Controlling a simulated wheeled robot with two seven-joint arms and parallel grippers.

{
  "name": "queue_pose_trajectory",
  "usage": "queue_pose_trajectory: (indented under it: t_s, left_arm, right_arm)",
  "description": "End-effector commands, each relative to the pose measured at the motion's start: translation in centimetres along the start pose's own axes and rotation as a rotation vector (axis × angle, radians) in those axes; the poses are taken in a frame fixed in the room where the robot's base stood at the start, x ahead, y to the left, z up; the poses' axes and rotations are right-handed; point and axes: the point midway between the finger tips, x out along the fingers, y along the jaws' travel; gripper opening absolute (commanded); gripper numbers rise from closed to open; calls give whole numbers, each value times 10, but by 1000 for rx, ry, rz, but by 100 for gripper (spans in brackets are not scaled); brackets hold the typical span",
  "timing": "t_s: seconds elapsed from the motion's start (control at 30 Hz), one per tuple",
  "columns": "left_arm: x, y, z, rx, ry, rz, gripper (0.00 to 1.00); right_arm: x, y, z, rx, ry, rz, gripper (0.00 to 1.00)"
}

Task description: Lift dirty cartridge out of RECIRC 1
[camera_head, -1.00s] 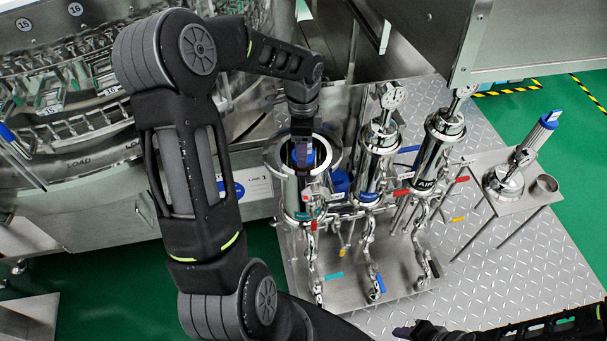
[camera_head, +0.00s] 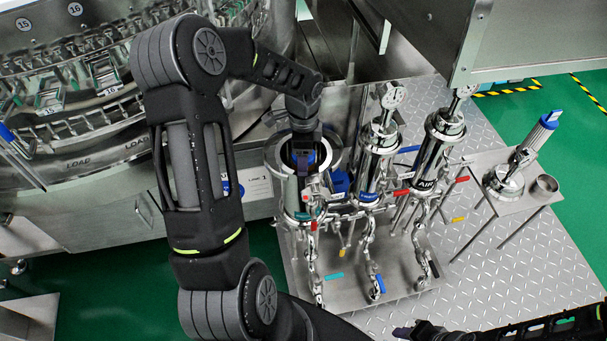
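RECIRC 1 is probably the open steel housing (camera_head: 272,158) below my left gripper; its label is not readable. Inside its round mouth is the blue top of a cartridge (camera_head: 308,158); the rest is hidden in the housing. My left gripper (camera_head: 305,150) points down into this mouth, with its dark fingers at the blue top. Whether the fingers are closed on it is too small to tell. My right gripper (camera_head: 412,331) is low at the bottom edge, away from the housings, and its opening is unclear.
Two closed steel housings, the middle one (camera_head: 374,165) and the AIR one (camera_head: 436,155), stand to the right with gauges, pipes and coloured valve handles. The rotary washer (camera_head: 110,165) is at left.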

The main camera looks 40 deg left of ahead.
Motion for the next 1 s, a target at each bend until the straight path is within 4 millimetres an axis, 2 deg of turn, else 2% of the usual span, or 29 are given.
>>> queue_pose_trajectory:
  t_s: [0.07,0.77,1.0]
  left_arm:
    - [0,0,0,0,0,0,57]
    - [0,0,0,0,0,0,0]
    - [0,0,0,0,0,-1,0]
  right_arm:
    - [0,0,0,0,0,0,36]
    - [0,0,0,0,0,0,36]
    - [0,0,0,0,0,0,36]
